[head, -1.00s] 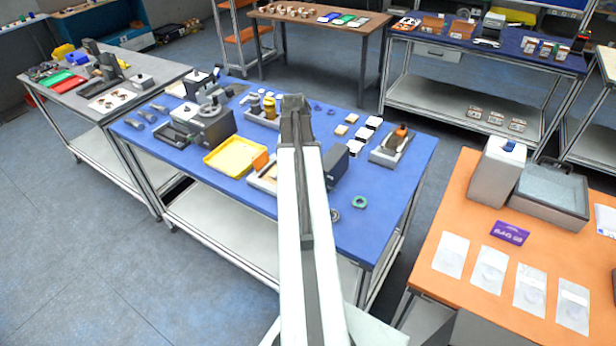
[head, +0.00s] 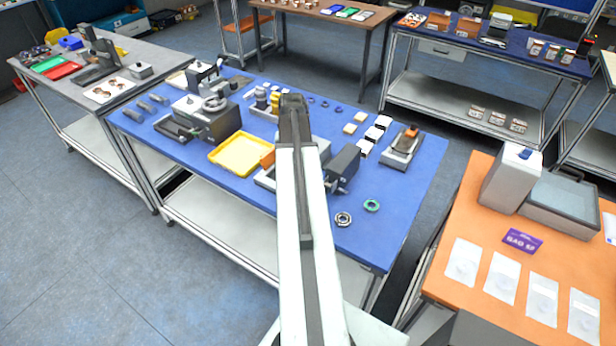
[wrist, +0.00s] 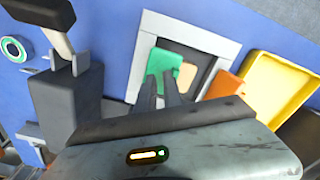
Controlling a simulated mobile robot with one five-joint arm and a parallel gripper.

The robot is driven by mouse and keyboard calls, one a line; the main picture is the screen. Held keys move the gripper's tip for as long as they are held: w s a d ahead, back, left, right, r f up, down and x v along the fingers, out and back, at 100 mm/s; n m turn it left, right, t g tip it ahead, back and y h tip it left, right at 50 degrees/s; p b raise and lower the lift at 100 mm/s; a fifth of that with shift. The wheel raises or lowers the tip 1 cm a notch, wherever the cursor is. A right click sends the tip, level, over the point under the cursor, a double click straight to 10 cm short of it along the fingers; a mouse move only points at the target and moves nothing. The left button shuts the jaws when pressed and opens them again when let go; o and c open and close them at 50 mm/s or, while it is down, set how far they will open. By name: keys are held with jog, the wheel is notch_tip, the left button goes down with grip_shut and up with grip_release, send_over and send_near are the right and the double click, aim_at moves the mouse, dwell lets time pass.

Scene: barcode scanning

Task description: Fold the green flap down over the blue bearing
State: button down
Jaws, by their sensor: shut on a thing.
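The green flap (wrist: 163,63) stands out over a pale square-framed fixture (wrist: 149,27) in the wrist view. My gripper (wrist: 165,80) is shut on the flap's near edge, its two dark fingers close together there. A dark recess and a tan patch (wrist: 187,74) show to the right of the flap. I see no blue bearing in the fixture; the flap and fingers may hide it. In the head view my arm covers the flap and gripper, and only part of the fixture (head: 264,180) shows.
A yellow tray (head: 241,155) and an orange piece (wrist: 222,85) lie beside the fixture. A dark block with a lever (wrist: 68,100) stands close on the other side. A green-ringed bearing (head: 372,205) and a grey bearing (head: 343,219) lie on the clear front of the blue table (head: 390,235).

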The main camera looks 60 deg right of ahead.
jog(key=shift+s+a+f, duration=0.2)
jog(key=shift+s, duration=0.1)
jog(key=shift+s+d+r+p, duration=0.1)
jog(key=shift+s+r+p, duration=0.15)
jog(key=shift+s+p, duration=0.35)
jog(key=s+r+p, duration=0.2)
jog(key=s, duration=0.3)
jog(key=shift+s+r, duration=0.3)
jog(key=shift+d+r, duration=0.1)
notch_tip(320, 180, up, 8)
jog(key=p, duration=0.8)
